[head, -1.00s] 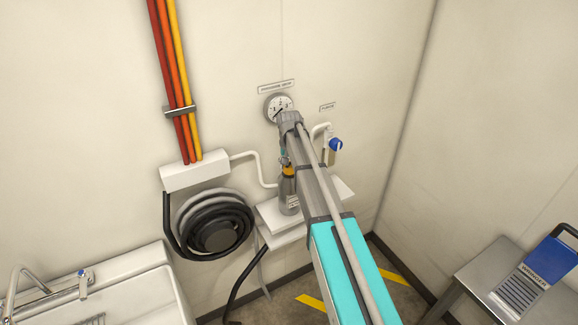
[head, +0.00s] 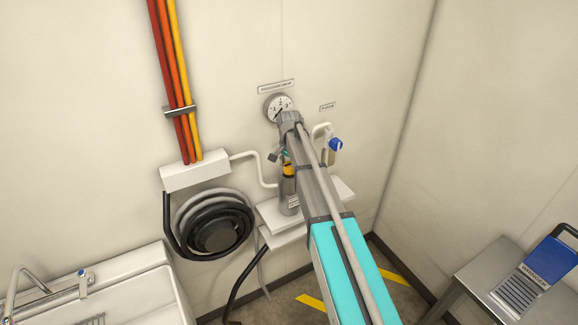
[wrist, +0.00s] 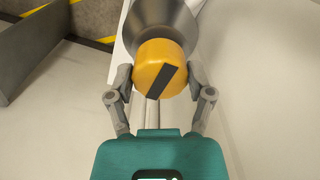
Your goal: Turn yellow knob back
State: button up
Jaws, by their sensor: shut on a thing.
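The yellow knob (wrist: 154,72) sits between my two fingers in the wrist view. It has a slanted black mark on its face, running from lower left to upper right. A grey metal body (wrist: 160,20) is behind it. My gripper (wrist: 160,82) is shut on the knob, a finger at each side. In the head view the knob (head: 289,170) shows as a small yellow band on top of a grey cylinder (head: 288,195), partly hidden by my arm. My gripper (head: 283,154) is just above it there, small and partly covered.
A pressure gauge (head: 279,107) is on the wall above. A blue knob (head: 336,144) on a white pipe is to the right. The cylinder stands on a white shelf (head: 268,215). A coiled black hose (head: 247,222) hangs at left. A sink (head: 150,290) is lower left.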

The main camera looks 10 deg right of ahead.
jog(key=o, duration=1.1)
jog(key=shift+n, duration=0.5)
